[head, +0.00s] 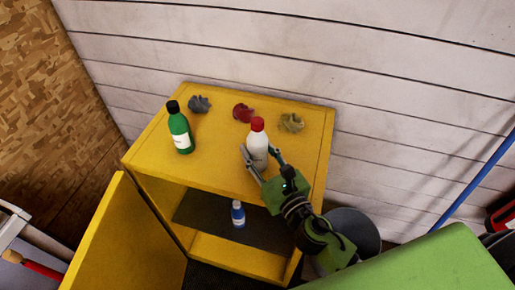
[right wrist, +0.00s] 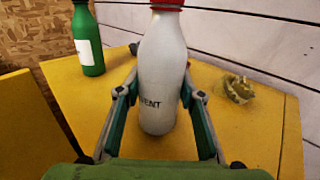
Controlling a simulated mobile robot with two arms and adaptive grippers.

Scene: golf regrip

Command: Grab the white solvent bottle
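The white solvent bottle (head: 257,145) with a red cap stands upright near the front right of the yellow cabinet's top (head: 215,160). In the right wrist view the bottle (right wrist: 162,75) fills the middle, with dark lettering ending in "VENT" on it. My right gripper (head: 260,154) is open, with one finger on each side of the bottle's lower body. In the right wrist view the fingers (right wrist: 162,95) flank the bottle closely; firm contact is not apparent. My left gripper is not in view.
A green bottle (head: 180,132) stands at the left of the top. Grey (head: 199,104), red (head: 243,113) and yellowish (head: 291,122) crumpled pieces lie along the back. A blue bottle (head: 238,214) stands on the shelf below. The cabinet door (head: 125,240) hangs open at left.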

